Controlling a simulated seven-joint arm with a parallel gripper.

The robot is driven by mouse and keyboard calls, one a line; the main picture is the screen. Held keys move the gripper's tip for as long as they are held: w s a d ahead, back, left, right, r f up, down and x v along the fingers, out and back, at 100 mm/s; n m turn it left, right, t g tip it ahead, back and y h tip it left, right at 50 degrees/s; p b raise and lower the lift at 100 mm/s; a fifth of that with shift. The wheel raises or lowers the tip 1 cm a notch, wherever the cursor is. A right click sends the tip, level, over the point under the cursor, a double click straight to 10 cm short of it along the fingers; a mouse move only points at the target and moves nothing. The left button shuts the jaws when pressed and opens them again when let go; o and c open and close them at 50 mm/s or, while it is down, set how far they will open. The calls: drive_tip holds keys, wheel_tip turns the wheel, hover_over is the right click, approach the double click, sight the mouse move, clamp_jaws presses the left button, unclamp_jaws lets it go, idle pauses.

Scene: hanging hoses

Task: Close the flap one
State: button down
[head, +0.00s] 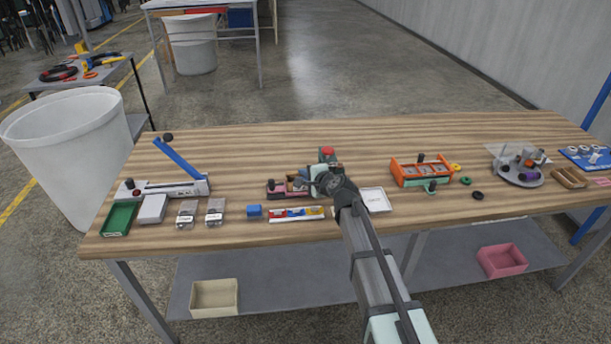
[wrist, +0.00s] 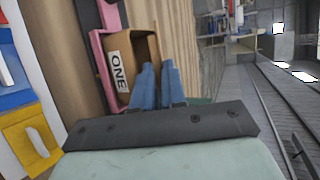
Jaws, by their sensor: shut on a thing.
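A small brown box-like unit (wrist: 147,46) with a pink frame shows in the wrist view, with a white label reading ONE (wrist: 119,72) on its left side. The pink unit (head: 279,188) also shows in the head view, on the middle of the bench. My gripper (wrist: 161,68) has its blue fingers close together at the unit's right edge, with the tips beside the brown part. It is shut on a thin part there, seemingly flap one, mostly hidden by the fingers. In the head view my gripper (head: 318,170) covers the unit's right end.
A white tray (head: 386,199) lies right of my gripper, and an orange unit (head: 408,170) stands beyond it. A unit with a raised blue lever (head: 177,157) stands at the left. The bench's back strip is mostly clear.

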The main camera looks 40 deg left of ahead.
drive_tip(key=shift+s+d+f+t+y, duration=0.1)
drive_tip(key=shift+d+f+t+y, duration=0.05)
drive_tip(key=shift+f+t+y, duration=0.2)
idle(0.3)
drive_tip(key=c, duration=1.3)
unclamp_jaws()
drive_tip(key=shift+c, duration=0.2)
drive_tip(key=shift+r, duration=0.15)
